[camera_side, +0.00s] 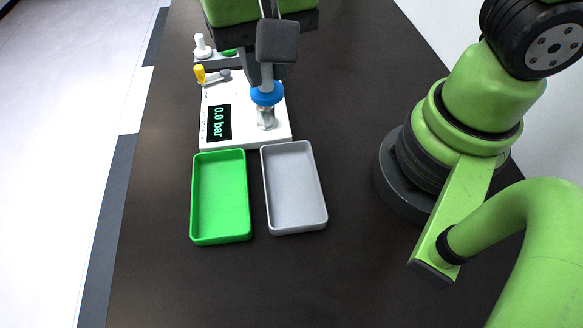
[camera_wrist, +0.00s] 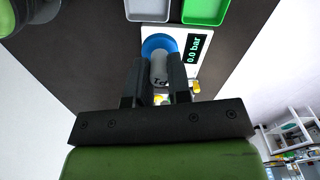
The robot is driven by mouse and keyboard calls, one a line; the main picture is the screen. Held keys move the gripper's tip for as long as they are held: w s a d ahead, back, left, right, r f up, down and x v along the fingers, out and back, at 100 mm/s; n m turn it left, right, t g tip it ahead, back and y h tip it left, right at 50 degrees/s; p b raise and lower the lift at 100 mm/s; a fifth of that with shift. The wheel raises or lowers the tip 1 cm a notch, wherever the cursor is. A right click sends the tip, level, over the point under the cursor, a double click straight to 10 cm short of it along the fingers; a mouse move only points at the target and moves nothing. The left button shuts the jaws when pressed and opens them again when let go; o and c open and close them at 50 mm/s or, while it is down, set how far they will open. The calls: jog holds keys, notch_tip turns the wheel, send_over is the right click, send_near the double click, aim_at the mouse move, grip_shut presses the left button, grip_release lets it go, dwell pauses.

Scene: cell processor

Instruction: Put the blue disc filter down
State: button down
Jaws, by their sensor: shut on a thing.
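The blue disc filter (camera_side: 267,94) sits directly above a small metallic fitting (camera_side: 266,117) on the white device. I cannot tell whether the two touch. My gripper (camera_side: 266,80) is above the device, with its fingers at the filter. In the wrist view the blue disc (camera_wrist: 158,44) shows just beyond the fingertips, and a grey cylindrical part (camera_wrist: 159,70) with dark lettering stands between the two fingers (camera_wrist: 158,75). The fingers are shut on this piece. Part of the filter is hidden behind the fingers and the grey part.
The white device (camera_side: 211,140) has a display reading 0.0 bar and a yellow-handled valve (camera_side: 200,74). A green tray (camera_side: 220,238) and a grey tray (camera_side: 297,229) lie in front of it, both empty. The dark table (camera_side: 160,270) is clear around the trays.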

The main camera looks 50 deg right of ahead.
jog(key=s+a+n, duration=0.1)
jog(key=s+n, duration=0.3)
jog(key=s, duration=0.1)
send_over(291, 189)
jog(key=shift+m, duration=0.3)
notch_tip(291, 189, down, 15)
jog(key=shift+f, duration=0.15)
jog(key=c, duration=1.1)
grip_release()
jog(key=shift+o, duration=0.2)
